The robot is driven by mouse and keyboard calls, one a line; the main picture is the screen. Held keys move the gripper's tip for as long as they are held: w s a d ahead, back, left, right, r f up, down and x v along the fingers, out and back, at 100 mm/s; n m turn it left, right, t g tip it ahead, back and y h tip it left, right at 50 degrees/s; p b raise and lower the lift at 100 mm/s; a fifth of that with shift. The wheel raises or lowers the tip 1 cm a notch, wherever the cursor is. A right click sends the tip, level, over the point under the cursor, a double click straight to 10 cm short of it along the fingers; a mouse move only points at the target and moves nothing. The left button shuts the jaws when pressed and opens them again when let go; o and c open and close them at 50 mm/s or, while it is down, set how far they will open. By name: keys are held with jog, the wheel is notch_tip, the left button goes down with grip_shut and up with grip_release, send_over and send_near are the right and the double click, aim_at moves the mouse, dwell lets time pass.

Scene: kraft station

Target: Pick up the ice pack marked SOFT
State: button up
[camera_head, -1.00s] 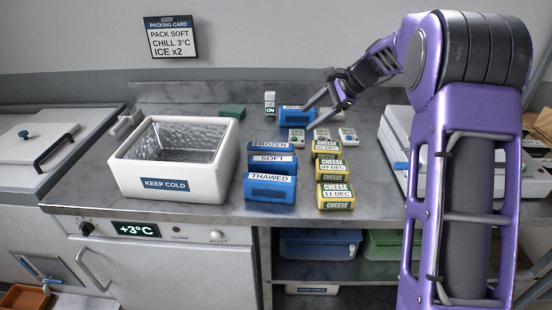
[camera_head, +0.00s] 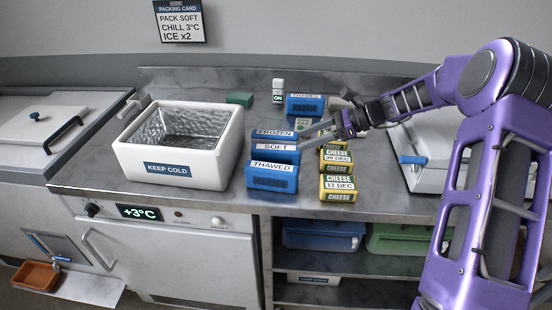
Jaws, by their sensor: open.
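The blue ice pack marked SOFT (camera_head: 273,149) lies on the steel counter in a column of blue packs. The pack marked FROZEN (camera_head: 276,134) is just behind it and the pack marked THAWED (camera_head: 271,176) is in front of it. My gripper (camera_head: 313,138) is open, its fingers pointing left towards the right end of the SOFT pack. Nothing is between the fingers. I cannot tell whether a fingertip touches the pack.
Yellow cheese packs (camera_head: 337,186) stand in a column right of the blue packs, partly under my gripper. A white KEEP COLD box (camera_head: 170,168) with a foil lining stands at left. Another THAWED pack (camera_head: 305,104) lies behind. A packing card (camera_head: 180,21) hangs on the wall.

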aim_at(282, 148)
jog(key=x, duration=0.7)
jog(key=shift+w+a+f, duration=0.2)
jog(key=shift+f, duration=0.1)
grip_shut()
